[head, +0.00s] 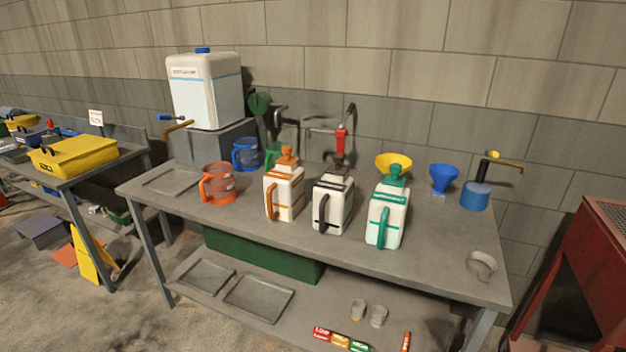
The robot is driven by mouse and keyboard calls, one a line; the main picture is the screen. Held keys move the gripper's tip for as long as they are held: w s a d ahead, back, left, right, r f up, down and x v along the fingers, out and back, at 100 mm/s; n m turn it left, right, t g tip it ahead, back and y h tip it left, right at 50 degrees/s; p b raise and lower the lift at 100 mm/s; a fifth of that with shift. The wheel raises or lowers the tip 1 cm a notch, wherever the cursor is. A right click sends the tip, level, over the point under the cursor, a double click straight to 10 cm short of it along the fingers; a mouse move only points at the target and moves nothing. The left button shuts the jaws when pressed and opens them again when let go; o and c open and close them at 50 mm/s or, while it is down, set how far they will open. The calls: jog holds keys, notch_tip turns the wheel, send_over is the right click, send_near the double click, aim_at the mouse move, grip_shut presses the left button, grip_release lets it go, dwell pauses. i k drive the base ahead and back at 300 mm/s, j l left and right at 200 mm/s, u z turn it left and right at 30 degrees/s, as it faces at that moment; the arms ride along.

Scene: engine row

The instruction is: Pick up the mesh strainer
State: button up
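A small pale grey round piece (481,266) lies on the workbench top (430,265) near its right end. It looks like the mesh strainer, but it is too small to make out any mesh. Nothing stands close around it. My gripper is not in view.
White jugs with orange (284,194), black (331,205) and green (386,220) trim stand mid-bench. Behind are a yellow funnel (393,161), a blue funnel (443,178) and a blue oil can (476,193). A red cabinet (577,262) stands to the right. The bench's front right is mostly clear.

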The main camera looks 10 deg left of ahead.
aim_at(480, 265)
jog(key=i+j+u, duration=0.1)
jog(key=i+j, duration=0.95)
jog(key=j, duration=0.1)
